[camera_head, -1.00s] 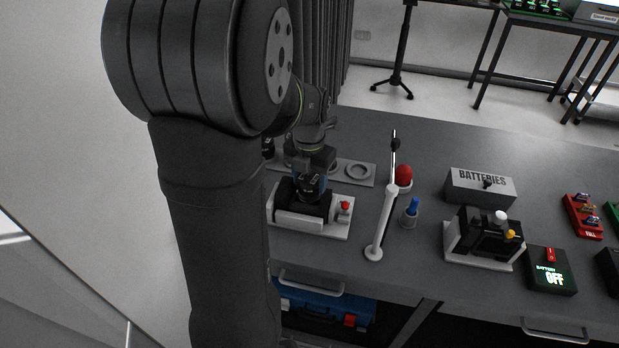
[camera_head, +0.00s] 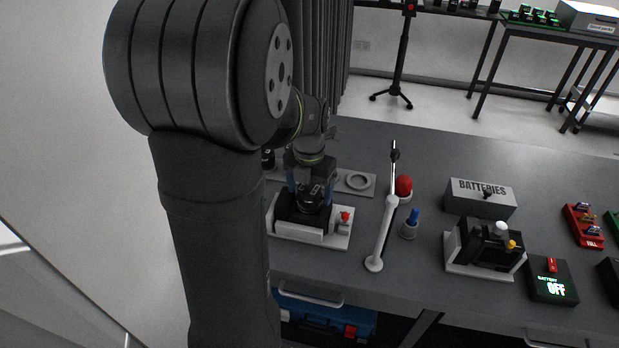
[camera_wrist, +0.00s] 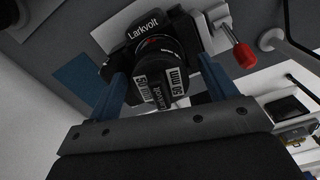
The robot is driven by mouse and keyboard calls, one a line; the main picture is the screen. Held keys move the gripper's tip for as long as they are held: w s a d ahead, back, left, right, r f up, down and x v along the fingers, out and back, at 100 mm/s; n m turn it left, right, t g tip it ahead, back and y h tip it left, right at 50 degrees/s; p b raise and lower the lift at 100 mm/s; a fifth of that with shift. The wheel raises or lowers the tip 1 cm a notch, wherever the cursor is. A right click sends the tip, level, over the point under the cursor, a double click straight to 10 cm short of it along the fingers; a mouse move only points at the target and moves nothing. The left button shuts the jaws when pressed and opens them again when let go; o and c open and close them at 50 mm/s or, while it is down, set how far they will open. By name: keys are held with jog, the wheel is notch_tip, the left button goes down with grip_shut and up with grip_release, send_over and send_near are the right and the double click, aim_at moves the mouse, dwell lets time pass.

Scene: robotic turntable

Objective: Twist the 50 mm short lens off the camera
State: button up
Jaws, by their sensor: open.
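The camera (camera_wrist: 178,30), black with a white "Larkvolt" label, lies clamped in a white holder (camera_head: 333,240) at the left of the bench. The short lens (camera_wrist: 158,88), black with white "50 mm" labels, is on the camera's front; it also shows in the head view (camera_head: 312,199). My gripper (camera_wrist: 162,68) has its two blue fingers spread apart, one on each side of the lens, with a visible gap to it. In the head view my gripper (camera_head: 309,188) is over the camera. Part of the camera is hidden behind the fingers.
A red knob (camera_head: 345,216) sits on the holder's right. Behind is a grey plate with a ring recess (camera_head: 358,181). A white post (camera_head: 384,232) stands to the right, near a red ball (camera_head: 404,185) and a blue peg (camera_head: 411,217). A battery box (camera_head: 480,192) is farther right.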

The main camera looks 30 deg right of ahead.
notch_tip(320, 180, up, 17)
jog(key=shift+r, duration=0.15)
dwell(0.5)
notch_tip(320, 180, down, 17)
jog(key=shift+f, duration=0.25)
dwell(0.3)
